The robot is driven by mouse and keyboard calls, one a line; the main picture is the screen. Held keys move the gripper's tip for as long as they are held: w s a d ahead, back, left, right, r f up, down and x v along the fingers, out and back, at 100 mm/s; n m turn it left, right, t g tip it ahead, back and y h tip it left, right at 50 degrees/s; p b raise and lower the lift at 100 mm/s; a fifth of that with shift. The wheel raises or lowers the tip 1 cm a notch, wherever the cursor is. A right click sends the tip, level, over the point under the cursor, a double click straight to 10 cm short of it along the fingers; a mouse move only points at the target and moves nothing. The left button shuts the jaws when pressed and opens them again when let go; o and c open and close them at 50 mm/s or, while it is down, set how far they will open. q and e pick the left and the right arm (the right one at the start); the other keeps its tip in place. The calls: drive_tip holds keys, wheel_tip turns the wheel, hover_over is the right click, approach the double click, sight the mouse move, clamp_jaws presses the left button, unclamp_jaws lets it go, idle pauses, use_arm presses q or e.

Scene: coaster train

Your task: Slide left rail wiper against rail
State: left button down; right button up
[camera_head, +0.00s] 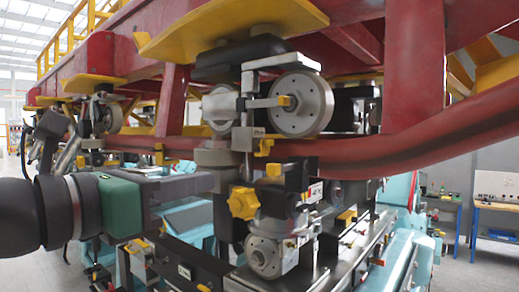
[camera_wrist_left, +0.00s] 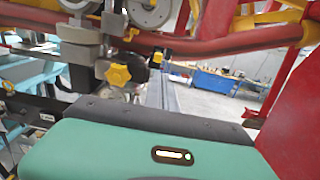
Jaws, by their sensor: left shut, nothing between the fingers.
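The red rail (camera_head: 430,135) runs across the head view and curves up to the right; it also shows in the wrist view (camera_wrist_left: 225,43). Below it sits a grey wheel and bracket assembly with a yellow star knob (camera_head: 243,203), which shows in the wrist view too (camera_wrist_left: 118,75). I cannot tell which part of this assembly is the left rail wiper. My left gripper (camera_head: 218,182) comes in from the left, below the rail, with its tip beside the assembly left of the knob. It is shut and empty; whether it touches anything is unclear. My right gripper is not in view.
A large grey wheel (camera_head: 297,104) stands above the rail under a yellow plate (camera_head: 230,28). Dark and teal machinery fills the space below. A blue workbench (camera_head: 498,208) stands far to the right, with open floor around it.

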sight(269, 170)
use_arm(q)
drive_tip(key=p+x, duration=0.7)
drive_tip(key=x, duration=0.6)
drive_tip(key=shift+w+f, duration=0.15)
drive_tip(key=shift+w, duration=0.2)
drive_tip(key=shift+w+d+f, duration=0.2)
drive_tip(key=shift+w+d, duration=0.1)
drive_tip(key=shift+w, duration=0.1)
